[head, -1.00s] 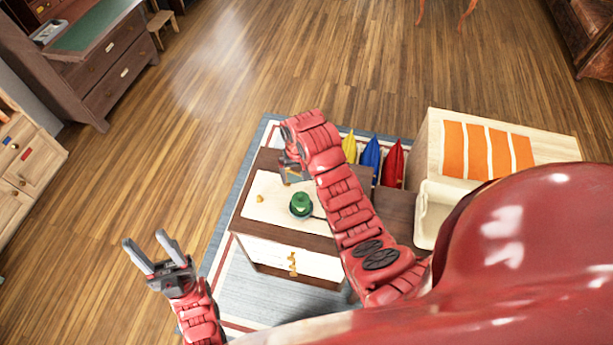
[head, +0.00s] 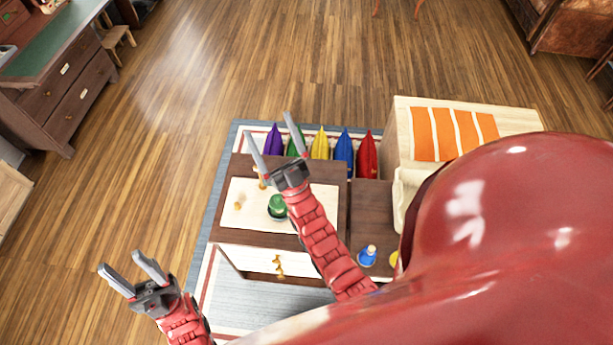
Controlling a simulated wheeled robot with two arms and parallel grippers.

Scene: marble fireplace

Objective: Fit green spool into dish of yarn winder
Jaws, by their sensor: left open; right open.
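The green spool (head: 277,205) stands on the white cloth of the dark wooden table. A dark round edge shows under it, which looks like the winder's dish, but I cannot tell how fully the spool sits in it. My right gripper (head: 269,130) is open and empty, with its fingers pointing away past the table's far side. Its arm crosses just right of the spool and hides part of the tabletop. My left gripper (head: 119,262) is open and empty over the wooden floor, left of the table.
Small yellowish pieces (head: 238,206) lie on the cloth. Coloured cushions (head: 345,150) line the table's far side. A blue spool-like object (head: 367,256) stands on a dark surface at right. A pale seat with an orange striped cloth (head: 455,135) is beyond.

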